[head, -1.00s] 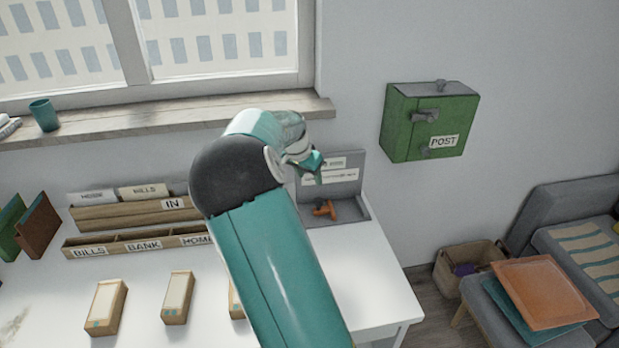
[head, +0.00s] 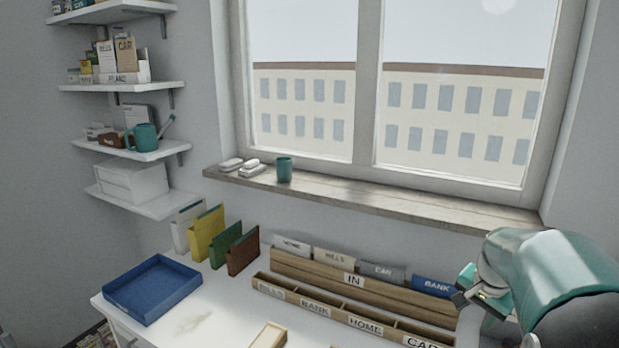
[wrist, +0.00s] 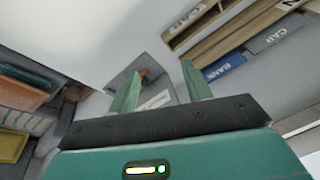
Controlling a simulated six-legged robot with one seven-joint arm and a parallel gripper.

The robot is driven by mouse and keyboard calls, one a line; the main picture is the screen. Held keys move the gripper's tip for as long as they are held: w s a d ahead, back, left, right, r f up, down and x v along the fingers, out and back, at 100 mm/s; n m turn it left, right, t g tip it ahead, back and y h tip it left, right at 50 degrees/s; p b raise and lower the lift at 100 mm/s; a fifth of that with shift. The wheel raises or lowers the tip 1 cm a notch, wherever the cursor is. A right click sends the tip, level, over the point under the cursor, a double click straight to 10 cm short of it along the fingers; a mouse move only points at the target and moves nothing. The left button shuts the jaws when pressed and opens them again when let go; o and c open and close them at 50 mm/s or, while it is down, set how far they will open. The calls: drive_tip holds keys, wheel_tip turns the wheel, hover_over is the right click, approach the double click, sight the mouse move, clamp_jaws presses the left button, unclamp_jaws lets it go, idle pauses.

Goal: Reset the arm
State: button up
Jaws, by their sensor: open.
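My gripper (head: 466,286) shows at the right of the head view, beside the right end of the wooden letter rack. My teal arm runs in from the right edge and is bent there. In the wrist view my gripper (wrist: 160,86) has its two teal fingers spread apart, with nothing between them. Beyond the fingers lies a grey tray (wrist: 150,70) with a small orange-brown object (wrist: 145,76) in it.
The wooden rack (head: 358,320) stands at the back of the white desk (head: 205,320). A blue tray (head: 150,288) sits at the desk's left. A windowsill (head: 390,203) with a teal cup (head: 284,169) runs above. Wall shelves (head: 120,87) are at far left. The desk's front left is clear.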

drive_tip(key=s+a+r+n+t, duration=0.1)
drive_tip(key=s+a+r+n, duration=0.1)
drive_tip(key=s+a, duration=0.5)
drive_tip(key=s+a+r+n, duration=0.1)
drive_tip(key=s+a+n, duration=0.4)
drive_tip(key=s+a, duration=0.2)
drive_tip(key=s+a+r+n+t+y, duration=0.1)
drive_tip(key=s+a+r+n, duration=0.1)
drive_tip(key=s+a, duration=0.5)
drive_tip(key=shift+s+r+n+t, duration=0.15)
drive_tip(key=shift+r+n+t, duration=0.15)
drive_tip(key=shift+n, duration=0.6)
idle(0.7)
